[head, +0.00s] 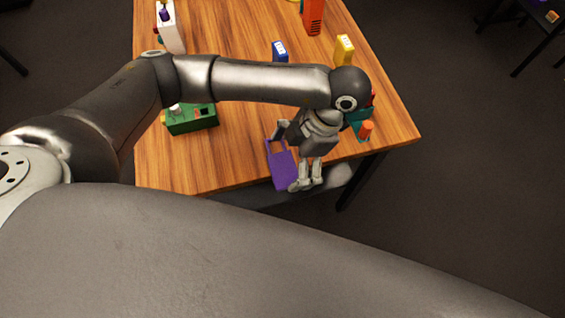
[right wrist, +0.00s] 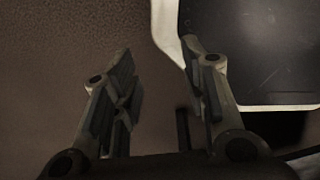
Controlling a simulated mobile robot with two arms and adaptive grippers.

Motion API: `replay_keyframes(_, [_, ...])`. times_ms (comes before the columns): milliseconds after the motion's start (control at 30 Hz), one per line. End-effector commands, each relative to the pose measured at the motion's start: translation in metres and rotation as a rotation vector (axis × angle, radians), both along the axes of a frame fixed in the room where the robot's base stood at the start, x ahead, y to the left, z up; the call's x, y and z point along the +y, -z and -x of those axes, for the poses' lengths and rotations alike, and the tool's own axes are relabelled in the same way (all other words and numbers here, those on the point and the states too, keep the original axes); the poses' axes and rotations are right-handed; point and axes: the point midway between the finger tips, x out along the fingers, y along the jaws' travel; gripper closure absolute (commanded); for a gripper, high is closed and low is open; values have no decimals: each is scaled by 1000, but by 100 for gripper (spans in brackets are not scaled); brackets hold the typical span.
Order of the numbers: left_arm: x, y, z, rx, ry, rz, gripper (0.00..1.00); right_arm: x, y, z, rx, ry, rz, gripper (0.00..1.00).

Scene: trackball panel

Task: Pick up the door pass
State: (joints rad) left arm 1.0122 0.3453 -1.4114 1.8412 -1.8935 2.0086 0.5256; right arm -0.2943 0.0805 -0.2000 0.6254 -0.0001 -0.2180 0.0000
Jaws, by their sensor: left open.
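A flat purple piece with an opening at its far end, which looks like the door pass (head: 281,172), shows at the front edge of the wooden table in the head view. My left gripper (head: 291,157) is open over it, pointing down, with one finger on the far side and one on the near side. The pass appears between them in the picture; whether the fingers touch it I cannot tell. My right gripper (right wrist: 158,52) is open and empty in the right wrist view, away from the pass.
A green box (head: 193,121) with knobs stands left on the wooden table (head: 225,168). A blue item (head: 280,51), a yellow item (head: 345,49) and an orange-red item (head: 313,17) stand farther back. A teal and orange thing (head: 366,129) is right of my left gripper, partly hidden.

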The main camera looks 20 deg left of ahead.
Motion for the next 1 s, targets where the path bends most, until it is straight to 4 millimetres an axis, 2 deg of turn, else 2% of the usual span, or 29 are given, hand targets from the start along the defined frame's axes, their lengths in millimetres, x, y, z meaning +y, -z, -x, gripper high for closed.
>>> replay_keyframes(133, [5,14,4,2,-2,0,0,0,-1,0,1,0,0,60])
replay_keyframes(400, [5,17,4,0,0,0,0,0,0,7,11,0,1,60])
replay_keyframes(700, [5,17,4,1,0,-1,37,-1,0,10,17,0,2,60])
replay_keyframes(1000, [6,18,5,2,-1,-2,40,-1,0,10,16,0,1,60])
